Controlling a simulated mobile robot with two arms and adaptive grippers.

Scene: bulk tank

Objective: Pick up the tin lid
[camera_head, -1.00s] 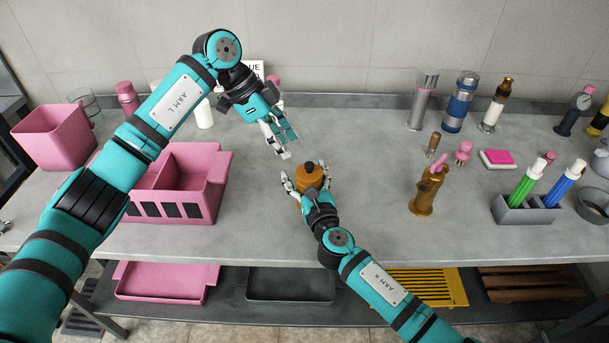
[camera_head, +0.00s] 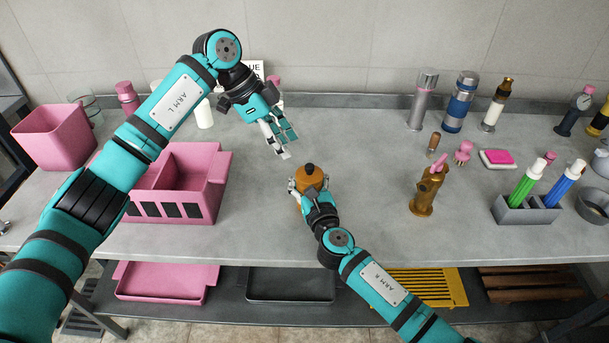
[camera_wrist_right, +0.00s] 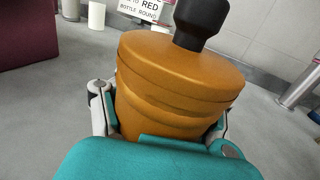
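An orange-brown round tin (camera_head: 309,183) with a black knob on top stands upright on the counter in front of the middle. Its lid (camera_wrist_right: 180,58), with the black knob (camera_wrist_right: 199,20), fills the right wrist view. My right gripper (camera_head: 308,190) has its fingers closed in on both sides of the tin. In the wrist view they sit low on its sides, below the top rim. My left gripper (camera_head: 284,143) hangs open and empty above the counter, behind and left of the tin.
A pink divided caddy (camera_head: 217,187) stands left of the tin, with a pink bin (camera_head: 50,138) beyond. A bronze bottle (camera_head: 425,192), a grey pen holder (camera_head: 522,210) and several flasks stand at right.

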